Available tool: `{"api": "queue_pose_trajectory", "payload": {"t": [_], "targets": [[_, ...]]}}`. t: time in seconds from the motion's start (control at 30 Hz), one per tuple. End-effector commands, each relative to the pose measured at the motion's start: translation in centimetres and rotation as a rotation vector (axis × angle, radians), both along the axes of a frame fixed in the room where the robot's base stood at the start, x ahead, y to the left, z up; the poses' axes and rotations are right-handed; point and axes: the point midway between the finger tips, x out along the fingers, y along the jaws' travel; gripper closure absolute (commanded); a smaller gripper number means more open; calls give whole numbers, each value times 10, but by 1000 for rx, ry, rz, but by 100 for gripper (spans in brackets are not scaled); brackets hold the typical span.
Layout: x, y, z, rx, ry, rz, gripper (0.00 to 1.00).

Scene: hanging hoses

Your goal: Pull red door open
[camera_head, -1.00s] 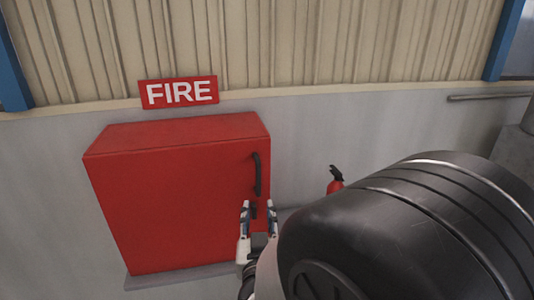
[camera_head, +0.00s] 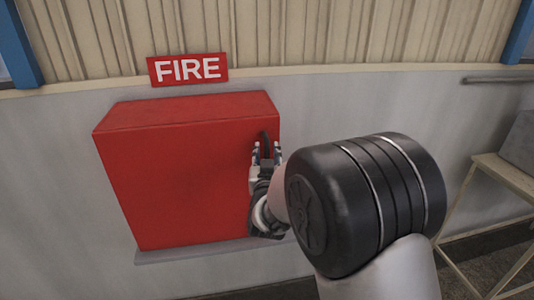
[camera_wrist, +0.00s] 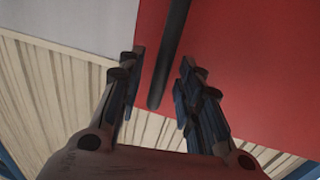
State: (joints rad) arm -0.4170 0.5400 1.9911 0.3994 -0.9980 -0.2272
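The red door (camera_head: 185,175) is the front of a red wall cabinet and looks closed in the head view. Its dark vertical handle (camera_head: 265,145) is near the door's right edge. In the wrist view the handle shows as a dark bar (camera_wrist: 170,55) against the red door (camera_wrist: 245,60). My gripper (camera_head: 266,150) is at the handle in the head view. In the wrist view its two fingers (camera_wrist: 158,85) are spread, with the handle's end between them and visible gaps on both sides. The handle's lower part is hidden behind my gripper in the head view.
A red FIRE sign (camera_head: 187,68) hangs above the cabinet. A grey wall (camera_head: 330,110) with beige corrugated cladding (camera_head: 290,35) lies behind. A metal-framed table (camera_head: 500,180) stands at the right. My arm covers the area right of the cabinet.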

Motion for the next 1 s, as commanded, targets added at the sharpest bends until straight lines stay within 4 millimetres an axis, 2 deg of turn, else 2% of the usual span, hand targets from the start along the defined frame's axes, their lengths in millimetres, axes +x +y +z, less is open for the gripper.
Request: {"api": "queue_pose_trajectory", "payload": {"t": [0.13, 0.4, 0.9, 1.0], "targets": [[9, 0, 0, 0, -1, -1, 67], [10, 0, 0, 0, 0, 0, 67], [10, 1, 0, 0, 0, 0, 100], [10, 1, 0, 0, 0, 0, 100]]}}
